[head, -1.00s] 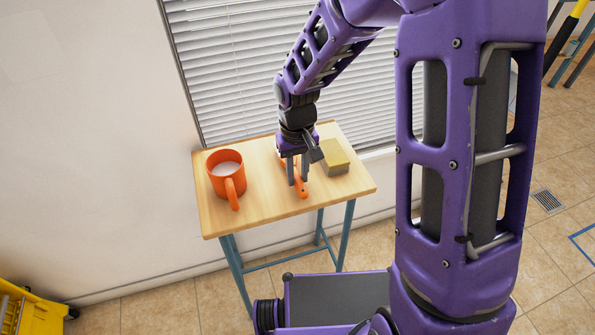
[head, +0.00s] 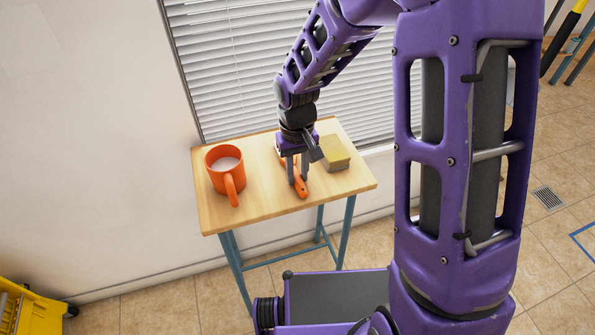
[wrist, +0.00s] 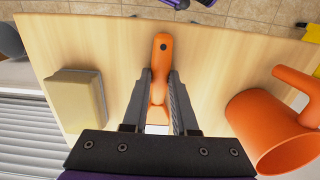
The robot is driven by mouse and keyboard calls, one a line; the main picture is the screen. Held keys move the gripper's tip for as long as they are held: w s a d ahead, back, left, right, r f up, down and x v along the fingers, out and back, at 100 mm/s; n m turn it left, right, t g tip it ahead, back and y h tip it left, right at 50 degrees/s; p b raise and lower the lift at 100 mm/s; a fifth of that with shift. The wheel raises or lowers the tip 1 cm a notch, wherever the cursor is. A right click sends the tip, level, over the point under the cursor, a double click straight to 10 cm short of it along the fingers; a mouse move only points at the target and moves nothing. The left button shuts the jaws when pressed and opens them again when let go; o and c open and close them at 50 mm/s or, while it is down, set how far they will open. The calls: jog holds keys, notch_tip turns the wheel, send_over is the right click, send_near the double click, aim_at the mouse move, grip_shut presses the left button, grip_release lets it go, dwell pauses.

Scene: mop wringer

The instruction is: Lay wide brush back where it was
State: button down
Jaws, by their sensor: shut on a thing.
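The wide brush (head: 302,190) has an orange handle with a dark hole at its end. In the wrist view the brush handle (wrist: 161,60) points away from my gripper, and a white part shows between the fingers; the rest of the brush is hidden under the gripper. My gripper (head: 297,178) points down at the small wooden table (head: 257,207) and is shut on the brush. In the wrist view my gripper (wrist: 158,100) has one finger on each side of the handle. The brush is at or very near the tabletop; I cannot tell whether it touches.
An orange mug (head: 222,178) with pale contents stands left of the brush. A yellow sponge-like block (head: 335,158) lies to its right, close to the gripper. Window blinds (head: 240,60) rise behind the table. The tabletop's front right is bare.

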jog(key=c, duration=0.6)
grip_release()
jog(key=r+p, duration=0.1)
jog(key=r, duration=0.4)
jog(key=r+p, duration=0.1)
jog(key=r, duration=0.5)
jog(key=r+p, duration=0.1)
jog(key=r, duration=0.5)
jog(key=shift+w+r+p, duration=0.2)
jog(key=shift+w+p, duration=0.05)
jog(key=shift+p, duration=0.1)
